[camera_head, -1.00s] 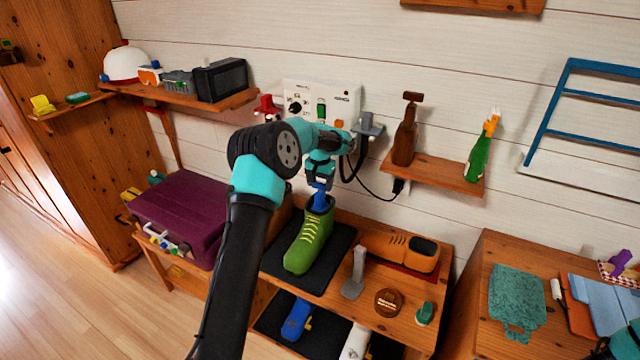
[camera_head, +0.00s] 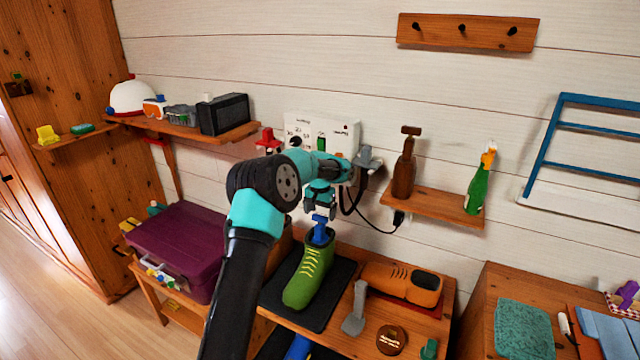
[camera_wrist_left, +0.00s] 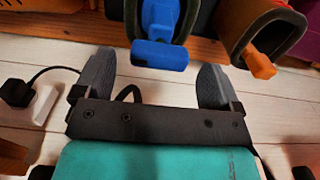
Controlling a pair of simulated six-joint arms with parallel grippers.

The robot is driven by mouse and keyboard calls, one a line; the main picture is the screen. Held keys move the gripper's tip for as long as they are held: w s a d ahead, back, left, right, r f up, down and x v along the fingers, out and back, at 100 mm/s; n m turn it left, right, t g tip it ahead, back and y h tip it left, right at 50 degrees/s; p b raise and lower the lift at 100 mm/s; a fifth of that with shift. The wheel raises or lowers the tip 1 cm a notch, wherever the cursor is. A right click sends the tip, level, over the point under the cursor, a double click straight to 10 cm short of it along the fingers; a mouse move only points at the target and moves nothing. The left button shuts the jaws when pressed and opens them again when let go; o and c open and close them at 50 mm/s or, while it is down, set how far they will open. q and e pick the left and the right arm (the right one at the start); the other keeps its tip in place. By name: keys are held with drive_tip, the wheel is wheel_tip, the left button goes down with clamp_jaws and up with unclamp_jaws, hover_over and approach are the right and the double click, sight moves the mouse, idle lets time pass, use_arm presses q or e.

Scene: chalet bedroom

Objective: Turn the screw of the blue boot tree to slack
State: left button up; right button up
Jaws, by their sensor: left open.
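The blue boot tree (camera_head: 320,234) stands in the opening of the green boot (camera_head: 308,278), which sits on a dark mat (camera_head: 342,284) on the wooden bench. Its blue T-shaped screw handle also shows in the left wrist view (camera_wrist_left: 160,53). My left gripper (camera_head: 320,212) is just above the handle, pointing down. In the left wrist view its two fingers (camera_wrist_left: 155,82) are spread wide and empty, with the handle beyond them, between their tips in the picture and apart from both. The boot tree's lower part is hidden inside the boot. My right gripper is out of view.
An orange-brown shoe (camera_head: 402,283) lies right of the green boot. A purple case (camera_head: 180,245) is at left. A wall panel (camera_head: 340,133) with a cable is behind my arm.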

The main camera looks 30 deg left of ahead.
sight(320, 216)
use_arm(q)
wheel_tip(320, 216, up, 16)
drive_tip(key=shift+f, duration=0.2)
idle(0.5)
